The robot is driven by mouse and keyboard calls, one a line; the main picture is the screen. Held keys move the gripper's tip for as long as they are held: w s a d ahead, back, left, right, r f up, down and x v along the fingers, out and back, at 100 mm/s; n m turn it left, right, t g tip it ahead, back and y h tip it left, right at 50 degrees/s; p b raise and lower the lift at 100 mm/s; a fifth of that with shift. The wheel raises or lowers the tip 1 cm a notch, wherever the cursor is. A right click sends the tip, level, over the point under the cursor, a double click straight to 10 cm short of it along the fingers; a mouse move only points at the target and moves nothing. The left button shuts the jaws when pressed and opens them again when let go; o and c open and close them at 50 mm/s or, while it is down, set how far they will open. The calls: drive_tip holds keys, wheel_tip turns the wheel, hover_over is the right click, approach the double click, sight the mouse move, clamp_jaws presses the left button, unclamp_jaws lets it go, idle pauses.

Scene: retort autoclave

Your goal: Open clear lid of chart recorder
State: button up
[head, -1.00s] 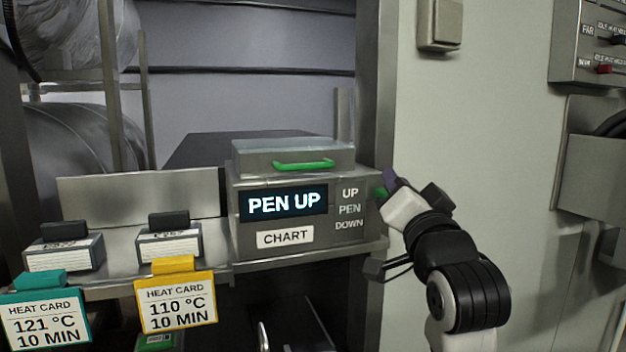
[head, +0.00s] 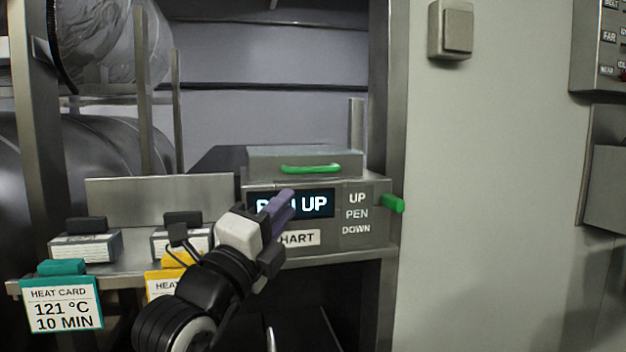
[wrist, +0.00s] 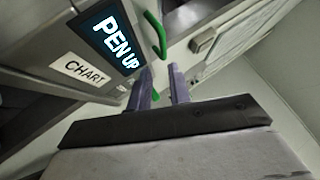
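The chart recorder (head: 375,226) is a grey box on the shelf with a lit PEN UP display (head: 318,204). Its lid (head: 260,160) lies down flat on top, with a green bar handle (head: 310,169) along the front edge. In the wrist view the handle (wrist: 157,33) is ahead of the fingers, near the display. My gripper (head: 286,204) is in front of the recorder, below the handle and apart from it, covering part of the display. In the wrist view its two purple fingers (wrist: 163,86) stand apart with nothing between them.
A green pen lever (head: 392,203) sticks out of the recorder's right side. Teal (head: 62,303) and yellow (head: 160,285) heat cards are at the shelf's front left, near two dark-topped blocks. A wall switch (head: 451,30) is at upper right. The space above the lid looks clear.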

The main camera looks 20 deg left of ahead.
sight(311, 172)
drive_tip(key=s+a+m+h, duration=0.2)
drive_tip(key=s+m, duration=0.2)
drive_tip(key=shift+n+g, duration=0.3)
drive_tip(key=p+x, duration=0.1)
drive_tip(key=x, duration=0.3)
drive_tip(key=p+x, duration=0.2)
drive_tip(key=x, duration=0.1)
drive_tip(key=p+x, duration=0.2)
drive_tip(key=x, duration=0.2)
drive_tip(key=shift+w+d+f, duration=0.1)
drive_tip(key=shift+w+f, duration=0.05)
drive_tip(key=shift+w, duration=0.25)
drive_tip(key=shift+w+d+p, duration=0.2)
drive_tip(key=shift+w+p, duration=0.2)
drive_tip(key=shift+w, duration=0.3)
drive_tip(key=shift+c, duration=0.2)
clamp_jaws()
